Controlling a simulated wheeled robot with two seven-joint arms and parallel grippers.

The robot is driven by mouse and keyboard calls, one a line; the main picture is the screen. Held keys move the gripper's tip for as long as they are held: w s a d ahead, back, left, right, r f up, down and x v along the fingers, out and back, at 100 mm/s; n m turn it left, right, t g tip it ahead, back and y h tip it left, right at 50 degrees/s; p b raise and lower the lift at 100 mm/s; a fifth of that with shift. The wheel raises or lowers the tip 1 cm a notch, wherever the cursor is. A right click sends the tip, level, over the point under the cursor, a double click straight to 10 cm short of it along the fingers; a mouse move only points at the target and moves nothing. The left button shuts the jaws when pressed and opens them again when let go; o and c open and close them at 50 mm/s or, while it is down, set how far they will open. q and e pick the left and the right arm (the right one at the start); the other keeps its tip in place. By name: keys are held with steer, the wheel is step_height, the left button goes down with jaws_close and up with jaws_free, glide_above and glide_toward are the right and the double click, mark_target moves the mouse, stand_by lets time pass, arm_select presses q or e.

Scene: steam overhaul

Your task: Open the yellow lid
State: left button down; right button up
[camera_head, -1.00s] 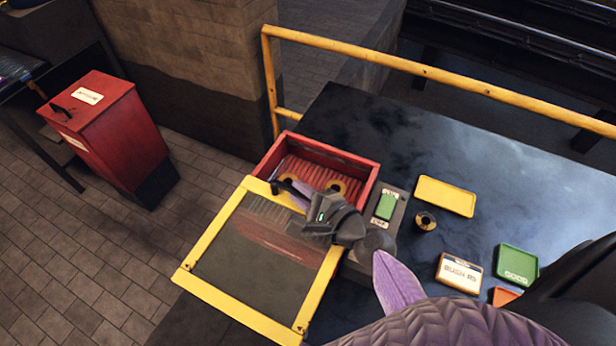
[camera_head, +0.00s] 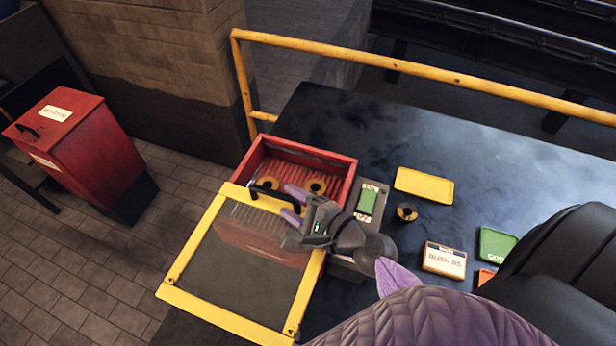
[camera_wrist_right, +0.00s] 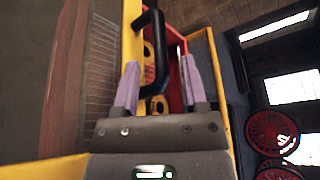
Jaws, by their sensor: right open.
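The yellow lid (camera_head: 195,245) is a yellow frame around a dark see-through pane. It reaches out past the near side of a red box (camera_head: 262,150), whose far part is uncovered. A black bar handle (camera_head: 272,195) sits on the lid's far edge. My right gripper (camera_head: 285,200) is open at the handle's right part. In the right wrist view, the handle (camera_wrist_right: 159,50) runs between the spread purple fingers (camera_wrist_right: 160,64), with gaps on both sides. My left gripper is out of view.
Brass rings (camera_head: 317,187) lie in the red box. A grey unit with a green button (camera_head: 367,201) adjoins it. Yellow (camera_head: 424,186) and green (camera_head: 497,243) trays, a dark ring (camera_head: 407,212) and a labelled box (camera_head: 444,260) are on the dark table. A yellow rail (camera_head: 400,66) runs behind.

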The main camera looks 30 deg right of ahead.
steer(key=b+v, duration=0.1)
steer(key=v, duration=0.5)
steer(key=shift+s+d, duration=0.1)
steer(key=shift+s, duration=0.1)
steer(key=shift+s+r, duration=0.15)
steer(key=shift+s, duration=0.05)
